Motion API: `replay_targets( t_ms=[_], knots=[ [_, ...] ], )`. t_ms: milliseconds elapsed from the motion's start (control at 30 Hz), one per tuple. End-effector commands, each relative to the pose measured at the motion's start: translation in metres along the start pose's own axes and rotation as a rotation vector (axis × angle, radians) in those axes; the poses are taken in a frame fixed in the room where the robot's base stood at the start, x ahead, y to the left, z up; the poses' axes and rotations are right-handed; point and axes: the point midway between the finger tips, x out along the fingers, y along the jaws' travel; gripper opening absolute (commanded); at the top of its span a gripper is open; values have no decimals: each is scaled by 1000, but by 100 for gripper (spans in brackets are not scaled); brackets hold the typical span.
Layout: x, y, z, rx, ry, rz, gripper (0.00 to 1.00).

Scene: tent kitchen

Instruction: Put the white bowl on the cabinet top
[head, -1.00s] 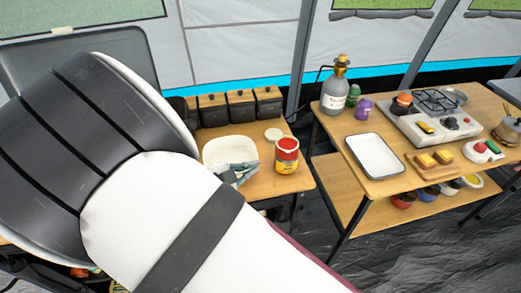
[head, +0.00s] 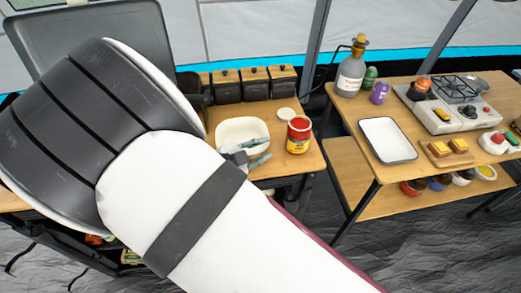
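The white bowl (head: 241,127) stands upright on a wooden top (head: 289,166) left of centre. My gripper (head: 257,152) is at the bowl's near right side. Its two grey fingers look apart, one over or inside the bowl and the other near the rim's outside. I cannot tell whether they touch the bowl. I cannot tell for certain which surface is the cabinet top.
A red and yellow can (head: 298,138) stands close right of the bowl, with a small pale lid (head: 287,114) behind. Dark canisters (head: 254,84) line the back. The right table (head: 350,107) holds a white tray (head: 388,140), a grey bottle (head: 350,75) and a stove (head: 447,110).

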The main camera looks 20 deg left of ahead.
Motion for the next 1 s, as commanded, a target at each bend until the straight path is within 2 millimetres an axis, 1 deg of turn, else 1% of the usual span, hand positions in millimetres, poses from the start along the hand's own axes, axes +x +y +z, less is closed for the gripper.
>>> replay_targets(
  t_ms=[167,400,500,600,800,1000],
  knots=[
    [-24,0,1,1,-4,-1,25],
    [-74,0,1,1,-4,-1,25],
    [-92,0,1,0,-4,0,25],
    [-105,0,1,0,-3,0,25],
    [-118,0,0,0,-1,1,25],
    [-120,0,0,0,-1,1,25]
  ],
)
